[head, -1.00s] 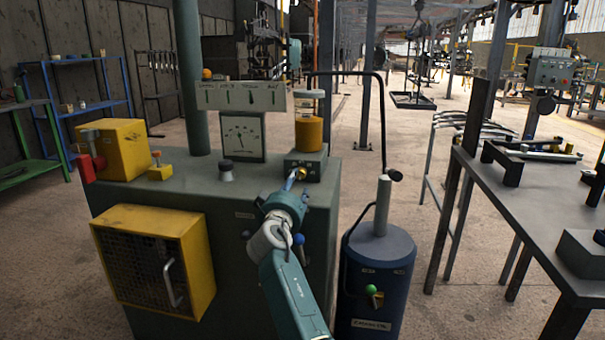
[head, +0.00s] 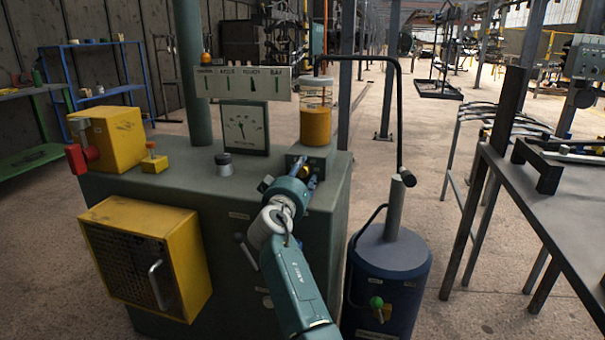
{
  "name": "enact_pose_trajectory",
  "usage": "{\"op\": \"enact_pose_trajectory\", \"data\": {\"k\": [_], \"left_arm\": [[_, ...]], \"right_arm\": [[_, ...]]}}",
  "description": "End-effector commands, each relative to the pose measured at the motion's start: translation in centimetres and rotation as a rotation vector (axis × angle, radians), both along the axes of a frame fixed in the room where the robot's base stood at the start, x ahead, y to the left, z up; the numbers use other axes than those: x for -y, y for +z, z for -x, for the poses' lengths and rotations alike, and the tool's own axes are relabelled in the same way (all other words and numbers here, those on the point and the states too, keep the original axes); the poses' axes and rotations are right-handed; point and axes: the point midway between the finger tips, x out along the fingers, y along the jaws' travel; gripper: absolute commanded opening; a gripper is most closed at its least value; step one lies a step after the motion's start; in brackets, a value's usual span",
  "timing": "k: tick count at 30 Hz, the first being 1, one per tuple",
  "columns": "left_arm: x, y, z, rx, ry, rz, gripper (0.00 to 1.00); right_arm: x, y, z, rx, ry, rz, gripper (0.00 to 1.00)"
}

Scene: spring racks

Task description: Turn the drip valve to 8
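The oiler stands at the back right of the green machine cabinet, with a jar of amber oil (head: 315,126) on a dark green block (head: 322,158). A small brass knob (head: 296,171) on the block's front looks like the drip valve. Its scale and setting are too small to read. My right gripper (head: 308,178) reaches up from the bottom of the view, with its fingertips at the knob. The gripper body partly hides the knob, and I cannot tell whether the fingers are closed on it. My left gripper is not in view.
A black knob (head: 223,164) and a yellow box (head: 110,140) are on the cabinet top. A blue tank (head: 392,270) with a bent pipe stands close on the right.

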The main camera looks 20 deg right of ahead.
Motion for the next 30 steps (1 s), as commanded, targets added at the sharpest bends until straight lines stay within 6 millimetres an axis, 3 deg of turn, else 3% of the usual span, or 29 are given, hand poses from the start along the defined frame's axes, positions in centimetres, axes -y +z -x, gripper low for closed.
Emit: {"op": "enact_pose_trajectory", "data": {"k": [1, 6, 18, 26, 27, 30], "left_arm": [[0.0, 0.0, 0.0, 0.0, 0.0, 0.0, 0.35], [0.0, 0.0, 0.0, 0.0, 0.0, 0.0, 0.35], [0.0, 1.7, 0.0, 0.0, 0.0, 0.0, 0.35], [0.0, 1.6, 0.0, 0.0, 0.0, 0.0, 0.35], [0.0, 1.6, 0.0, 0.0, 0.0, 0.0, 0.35], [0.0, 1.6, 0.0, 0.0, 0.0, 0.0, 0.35]], "right_arm": [[0.0, 0.0, 0.0, 0.0, 0.0, 0.0, 0.33], [0.0, 0.0, 0.0, 0.0, 0.0, 0.0, 0.01], [0.0, 0.3, 0.0, -0.133, 0.001, 0.201, 0.01], [-0.1, 0.2, 0.0, -0.136, 0.002, 0.208, 0.01], [-0.1, 0.2, 0.0, -0.136, 0.002, 0.208, 0.31], [0.0, 0.2, 0.0, -0.136, 0.001, 0.207, 0.46]]}}
